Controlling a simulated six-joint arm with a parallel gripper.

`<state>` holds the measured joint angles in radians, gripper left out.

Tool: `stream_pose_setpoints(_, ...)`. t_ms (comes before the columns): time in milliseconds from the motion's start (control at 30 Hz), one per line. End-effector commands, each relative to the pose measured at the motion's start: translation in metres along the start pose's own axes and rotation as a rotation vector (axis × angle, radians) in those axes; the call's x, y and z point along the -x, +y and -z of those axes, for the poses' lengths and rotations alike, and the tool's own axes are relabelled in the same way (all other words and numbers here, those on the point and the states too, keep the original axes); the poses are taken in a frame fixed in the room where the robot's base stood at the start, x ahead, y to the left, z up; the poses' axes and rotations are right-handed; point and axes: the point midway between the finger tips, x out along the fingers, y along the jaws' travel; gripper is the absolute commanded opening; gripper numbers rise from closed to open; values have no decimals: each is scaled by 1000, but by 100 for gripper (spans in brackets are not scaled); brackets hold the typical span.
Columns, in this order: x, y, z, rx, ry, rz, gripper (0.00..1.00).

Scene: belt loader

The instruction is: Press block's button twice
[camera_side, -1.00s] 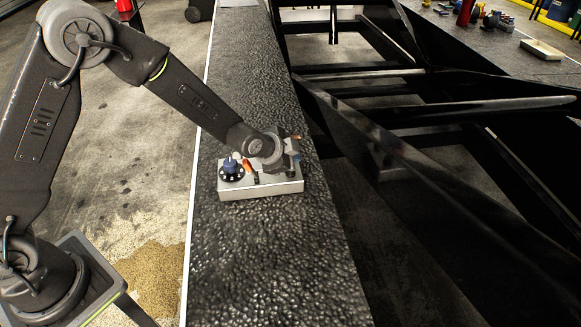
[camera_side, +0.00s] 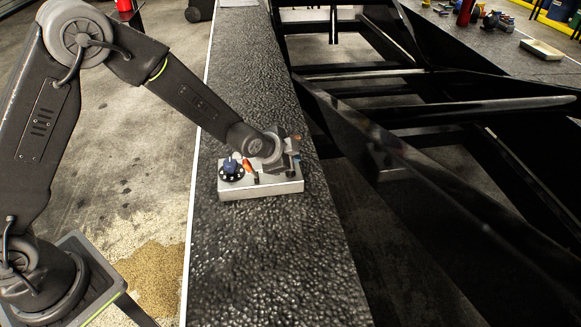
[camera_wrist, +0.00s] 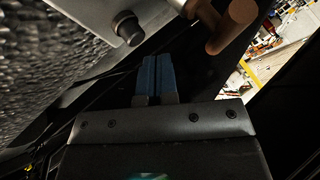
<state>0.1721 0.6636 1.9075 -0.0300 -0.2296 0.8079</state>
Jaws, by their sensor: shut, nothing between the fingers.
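The block (camera_side: 262,190) is a light grey box lying on the dark textured belt. It carries a blue knob on a black dial (camera_side: 231,170) at its left and an orange-tipped lever (camera_side: 248,167) near the middle. In the wrist view a dark round button (camera_wrist: 128,28) stands on the block's plate (camera_wrist: 88,12), and a brown-orange handle (camera_wrist: 232,25) shows to its right. My gripper (camera_wrist: 157,60) has blue fingers that are together and empty. In the side view it is over the right end of the block. I cannot tell whether it touches anything there.
The dark belt (camera_side: 265,265) is clear in front of and behind the block. Black frame beams (camera_side: 400,150) with open gaps lie to the right. A pale tray (camera_side: 541,49) and a red bottle (camera_side: 465,12) stand on a far surface at the upper right.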

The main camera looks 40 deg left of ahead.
Motion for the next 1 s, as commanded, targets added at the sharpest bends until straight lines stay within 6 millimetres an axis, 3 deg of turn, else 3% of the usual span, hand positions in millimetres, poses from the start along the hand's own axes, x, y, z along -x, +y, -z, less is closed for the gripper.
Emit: stream_pose_setpoints(1000,-6,5,-5,1,-2,-1,0)
